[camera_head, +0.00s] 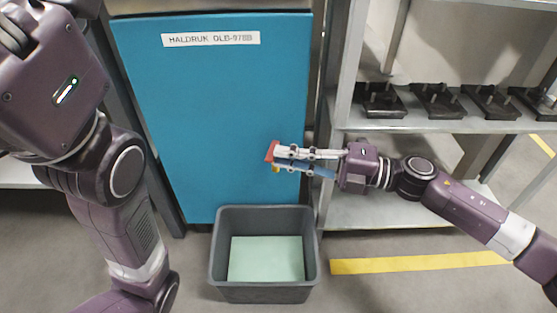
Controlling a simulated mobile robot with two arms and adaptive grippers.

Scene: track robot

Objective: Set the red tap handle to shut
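The red tap handle (271,151) shows at the lower right of the blue cabinet front (215,110). A small brass-coloured part (276,169) shows just below it. My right gripper (280,157) reaches in from the right, with its fingertips at the handle. The fingers lie one above the other with a narrow gap, and they cover part of the handle. I cannot tell whether they are closed on it. The handle's exact angle is hard to read. My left arm fills the left side, and its gripper is not in view.
A grey bin (264,292) with a pale green bottom stands on the floor below the tap. A metal shelf rack (440,126) with several black trays stands on the right, close to my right arm. Yellow tape (420,263) marks the floor.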

